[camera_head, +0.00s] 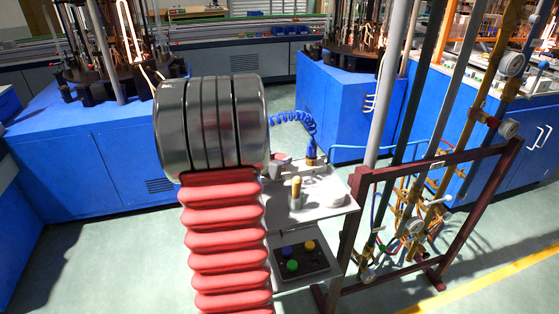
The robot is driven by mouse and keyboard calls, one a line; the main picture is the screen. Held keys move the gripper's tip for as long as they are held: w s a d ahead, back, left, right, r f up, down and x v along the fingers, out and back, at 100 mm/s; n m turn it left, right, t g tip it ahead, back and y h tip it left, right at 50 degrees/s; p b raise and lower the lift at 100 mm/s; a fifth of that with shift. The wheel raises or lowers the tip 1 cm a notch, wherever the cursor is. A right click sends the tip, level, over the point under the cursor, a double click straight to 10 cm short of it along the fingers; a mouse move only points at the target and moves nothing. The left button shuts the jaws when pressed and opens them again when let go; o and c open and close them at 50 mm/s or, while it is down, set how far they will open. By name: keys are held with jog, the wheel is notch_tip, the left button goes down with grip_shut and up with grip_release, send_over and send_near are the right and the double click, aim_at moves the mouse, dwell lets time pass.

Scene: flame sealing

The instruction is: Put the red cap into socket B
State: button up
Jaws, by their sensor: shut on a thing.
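A dark panel (311,261) on the lower shelf of a small cart carries a blue cap (286,252), a green cap (292,266) and a yellow cap (309,246). I cannot make out a red cap or any socket label; the left part of the panel is near the edge of my arm. My own arm, a shiny metal cylinder above red bellows, fills the middle of the view. My gripper cannot be made out, and the arm hides the area behind it.
The cart's pale top (337,211) holds a brass-coloured post (296,194) and a round white piece (323,197). A coiled blue hose (290,122) rises behind it. A maroon frame (440,165) with pipes and valves stands close on the right. Open floor lies at lower left.

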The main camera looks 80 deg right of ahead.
jog(key=shift+s+a+r, duration=0.1)
jog(key=shift+s, duration=0.05)
jog(key=shift+r, duration=0.3)
jog(key=shift+c, duration=0.5)
jog(key=shift+r, duration=0.25)
jog(key=shift+d+r+n+y, duration=0.2)
jog(key=shift+r+n+y, duration=0.1)
jog(key=shift+r, duration=0.5)
dwell(1.0)
jog(key=shift+w, duration=0.25)
dwell(0.3)
jog(key=shift+f, duration=1.45)
dwell(1.5)
jog(key=o, duration=1.2)
